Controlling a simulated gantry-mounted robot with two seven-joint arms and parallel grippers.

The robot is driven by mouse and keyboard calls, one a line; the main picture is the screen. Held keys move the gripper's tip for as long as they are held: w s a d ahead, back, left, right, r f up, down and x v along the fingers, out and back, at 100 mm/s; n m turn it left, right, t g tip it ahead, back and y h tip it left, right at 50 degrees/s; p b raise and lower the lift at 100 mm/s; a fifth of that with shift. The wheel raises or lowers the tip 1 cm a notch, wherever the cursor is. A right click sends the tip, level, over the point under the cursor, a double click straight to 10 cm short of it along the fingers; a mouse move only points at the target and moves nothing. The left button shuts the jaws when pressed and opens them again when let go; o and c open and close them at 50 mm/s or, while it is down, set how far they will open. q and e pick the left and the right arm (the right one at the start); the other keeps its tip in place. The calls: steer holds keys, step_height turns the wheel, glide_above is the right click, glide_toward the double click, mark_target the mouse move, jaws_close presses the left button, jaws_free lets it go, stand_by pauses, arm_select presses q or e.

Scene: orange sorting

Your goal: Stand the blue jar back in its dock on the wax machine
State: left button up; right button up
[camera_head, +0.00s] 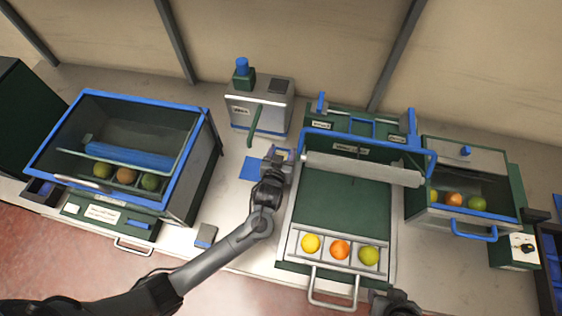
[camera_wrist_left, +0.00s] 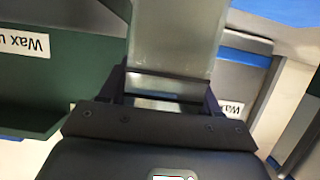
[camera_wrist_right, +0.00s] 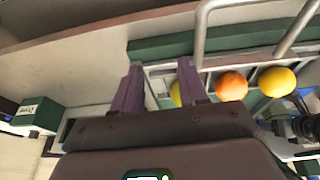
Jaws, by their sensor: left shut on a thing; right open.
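My left gripper (camera_head: 280,158) is shut on a translucent grey-green jar (camera_wrist_left: 178,40), upright between its fingers in the left wrist view. In the head view, the gripper hides much of the held jar; a bluish edge shows beside the fingers. It is between the grey box machine (camera_head: 262,105) and the green roller machine (camera_head: 345,205). The left wrist view shows a "Wax u" label (camera_wrist_left: 24,42) on a green wall, upside down. I cannot make out the dock. My right gripper (camera_wrist_right: 158,88) is open and empty near the front of the roller machine.
A blue square (camera_head: 252,168) lies on the table left of my left gripper. A roller (camera_head: 362,168) and blue frame span the green machine. Fruit sits in its front tray (camera_head: 292,243). Blue-rimmed bins stand left (camera_head: 110,97) and right (camera_head: 462,215).

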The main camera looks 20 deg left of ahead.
arm_select(q)
steer(key=shift+c, duration=0.6)
steer(key=shift+r, duration=0.15)
steer(key=shift+r, duration=0.8)
step_height(320, 180, up, 26)
steer(key=p, duration=0.6)
steer(key=s+a+f+m+h, duration=0.2)
steer(key=s+a+f, duration=0.2)
steer(key=s+f, duration=0.45)
steer(key=s+r+p, duration=0.3)
steer(key=r+p, duration=0.9)
steer(key=p, duration=0.8)
steer(key=shift+s+r, duration=0.25)
steer(key=shift+r, duration=0.05)
